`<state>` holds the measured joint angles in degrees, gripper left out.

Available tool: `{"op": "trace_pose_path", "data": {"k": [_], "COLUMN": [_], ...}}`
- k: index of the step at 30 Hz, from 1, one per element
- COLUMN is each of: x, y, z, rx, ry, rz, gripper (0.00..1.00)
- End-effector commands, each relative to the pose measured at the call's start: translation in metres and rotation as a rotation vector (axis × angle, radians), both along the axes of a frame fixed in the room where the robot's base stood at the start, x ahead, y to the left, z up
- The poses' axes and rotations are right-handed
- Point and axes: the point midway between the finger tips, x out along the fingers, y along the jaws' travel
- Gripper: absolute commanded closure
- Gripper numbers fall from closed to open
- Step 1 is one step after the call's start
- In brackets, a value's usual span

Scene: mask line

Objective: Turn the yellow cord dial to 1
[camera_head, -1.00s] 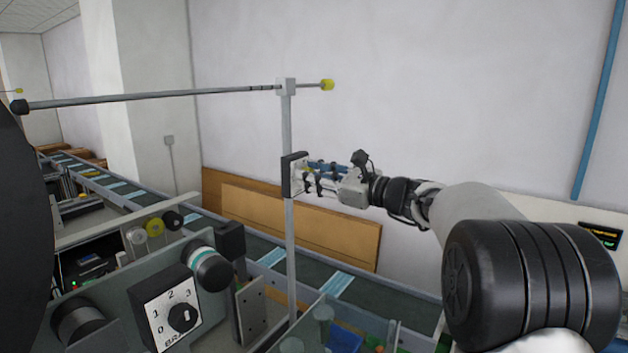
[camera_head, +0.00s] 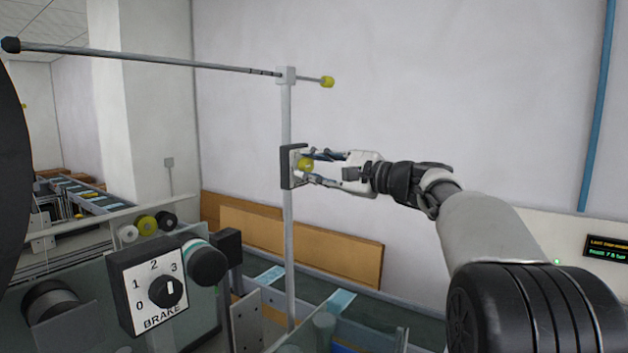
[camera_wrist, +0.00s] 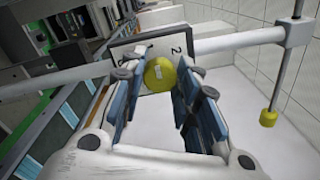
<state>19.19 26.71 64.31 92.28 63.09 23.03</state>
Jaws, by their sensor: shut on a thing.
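The yellow cord dial (camera_head: 306,165) is a round knob on a dark-edged plate (camera_head: 287,167) fixed to the upright grey post. My gripper (camera_head: 309,164) reaches it from the right, with one finger above and one below the knob. In the wrist view, the yellow knob (camera_wrist: 160,76) sits between the fingertips, which are shut on its sides. A pale mark shows on the knob's face. A "2" (camera_wrist: 176,51) is readable on the plate to the right of the knob; the other markings are hidden or too small to read.
A grey rod (camera_head: 150,60) crosses the top of the post (camera_head: 288,240), with a yellow end (camera_head: 328,82) at right. A BRAKE dial (camera_head: 160,286) stands in the left foreground. The conveyor (camera_head: 265,275) runs behind.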

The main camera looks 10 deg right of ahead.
Motion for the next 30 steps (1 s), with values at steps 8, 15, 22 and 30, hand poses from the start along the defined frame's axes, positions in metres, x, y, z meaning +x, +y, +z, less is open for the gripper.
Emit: {"op": "trace_pose_path", "data": {"k": [8, 15, 22, 30], "x": [0.0000, -0.0001, -0.0001, -0.0001], "y": [0.0000, 0.0000, 0.0001, 0.0001], "z": [-0.0021, -0.0010, 0.0000, 0.0004], "rx": [-0.129, -0.190, -0.209, -0.209], "ry": [-0.130, -0.189, -0.210, -0.210], "rz": [0.001, 0.000, 0.000, 0.000], "gripper": [0.95, 0.95, 0.95, 0.95]}}
